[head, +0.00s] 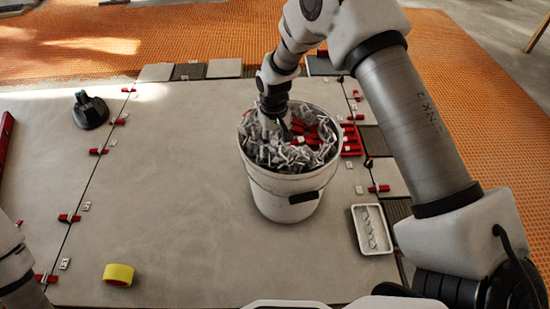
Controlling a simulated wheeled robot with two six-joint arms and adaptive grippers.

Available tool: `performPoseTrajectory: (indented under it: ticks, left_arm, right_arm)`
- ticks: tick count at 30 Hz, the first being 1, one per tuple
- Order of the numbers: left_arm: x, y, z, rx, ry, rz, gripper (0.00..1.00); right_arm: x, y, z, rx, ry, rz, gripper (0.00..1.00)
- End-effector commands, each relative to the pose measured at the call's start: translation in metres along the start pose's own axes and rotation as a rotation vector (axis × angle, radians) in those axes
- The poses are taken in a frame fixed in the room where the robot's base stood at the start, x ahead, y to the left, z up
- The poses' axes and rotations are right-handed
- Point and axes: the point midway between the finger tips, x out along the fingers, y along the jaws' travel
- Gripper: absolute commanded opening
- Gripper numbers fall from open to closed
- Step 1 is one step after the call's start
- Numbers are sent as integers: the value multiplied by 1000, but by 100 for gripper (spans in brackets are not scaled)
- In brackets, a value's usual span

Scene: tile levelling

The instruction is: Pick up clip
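A white bucket (284,196) stands on the large grey tiles, filled with many small grey clips (292,156) and some red wedges (305,134). My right gripper (274,132) reaches down into the bucket, its tips among the grey clips near the far left of the rim. The tips are partly hidden by the clips and the gripper body, so I cannot tell whether it holds one. My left arm shows only at the lower left edge, and its gripper is out of the picture.
A white tray (372,246) with several clips lies right of the bucket. Yellow tape (118,275) is at the front left, a dark suction cup (90,111) at the back left. Red wedges and clips line the tile joints. The tile left of the bucket is clear.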

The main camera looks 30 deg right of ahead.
Motion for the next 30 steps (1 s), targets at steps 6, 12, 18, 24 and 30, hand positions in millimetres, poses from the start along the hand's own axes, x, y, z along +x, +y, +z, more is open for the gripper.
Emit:
performPoseTrajectory:
  ticks: [6, 12, 18, 24, 30]
  left_arm:
    - [20, 0, 0, 0, -1, 0, 40]
    - [18, 0, 0, 0, 0, 0, 40]
    - [18, 0, 0, 0, 0, 0, 40]
    - [18, 0, 0, 0, -1, 0, 40]
    - [0, 0, 0, 0, -1, 0, 40]
  right_arm:
    - [29, 0, 1, 0, -1, 0, 34]
    - [28, 0, 1, 0, -1, 0, 14]
    - [28, 0, 1, 0, -1, 0, 0]
    - [28, -1, 1, 0, -1, 0, 0]
    - [0, -1, 0, 0, 1, 0, 0]
